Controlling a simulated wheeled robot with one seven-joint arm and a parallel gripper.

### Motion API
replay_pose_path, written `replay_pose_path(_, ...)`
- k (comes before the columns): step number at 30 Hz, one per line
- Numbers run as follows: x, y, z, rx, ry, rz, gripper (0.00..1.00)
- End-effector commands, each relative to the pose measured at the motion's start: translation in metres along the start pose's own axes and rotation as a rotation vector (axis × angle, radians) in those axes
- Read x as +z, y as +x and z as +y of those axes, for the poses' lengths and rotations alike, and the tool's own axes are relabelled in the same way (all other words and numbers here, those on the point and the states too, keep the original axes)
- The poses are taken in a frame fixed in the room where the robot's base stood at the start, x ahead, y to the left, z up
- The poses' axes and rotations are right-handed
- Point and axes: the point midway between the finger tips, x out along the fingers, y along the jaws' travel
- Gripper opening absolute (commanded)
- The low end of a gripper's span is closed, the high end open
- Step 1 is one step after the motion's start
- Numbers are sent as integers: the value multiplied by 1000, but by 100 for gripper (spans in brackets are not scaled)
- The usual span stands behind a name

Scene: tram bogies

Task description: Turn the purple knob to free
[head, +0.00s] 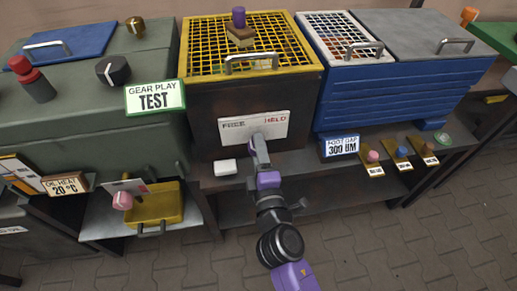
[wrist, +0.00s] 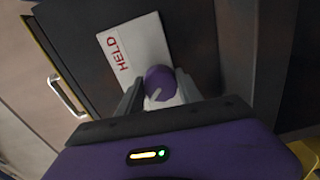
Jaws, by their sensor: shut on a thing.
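The purple knob (wrist: 160,80) is a round cap with a pale pointer line, in the middle of the wrist view. It sits on a white plate (head: 270,126) on the front of a dark cabinet. The plate reads FREE on the left and HELD on the right in the head view. HELD also shows in the wrist view, on the plate (wrist: 133,50). My gripper (head: 257,140) reaches the plate from the front, and its two fingers (wrist: 158,86) are shut on the knob's sides. My gripper hides the knob in the head view. FREE is hidden in the wrist view.
A yellow mesh lid (head: 290,45) with a handle tops the cabinet. A small white block (head: 225,167) lies on the ledge below left. A blue FOOT GAP box (head: 340,147) and several small coloured knobs are to the right. A yellow bin (head: 160,205) is lower left.

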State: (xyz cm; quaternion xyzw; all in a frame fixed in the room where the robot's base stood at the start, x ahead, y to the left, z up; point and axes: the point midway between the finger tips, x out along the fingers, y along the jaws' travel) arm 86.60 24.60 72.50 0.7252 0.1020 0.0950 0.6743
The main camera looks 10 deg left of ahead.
Motion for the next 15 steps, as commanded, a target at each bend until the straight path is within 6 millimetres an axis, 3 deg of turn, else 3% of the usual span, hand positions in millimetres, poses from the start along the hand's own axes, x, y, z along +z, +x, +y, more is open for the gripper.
replay_pose_path(1, -1, 0, -1, -1, -3, 2, 2)
replay_pose_path(2, -1, 0, -1, -1, -3, 2, 44)
replay_pose_path(5, -1, 0, -1, -1, -3, 2, 64)
replay_pose_path(15, 0, -2, 0, -1, -1, 1, 64)
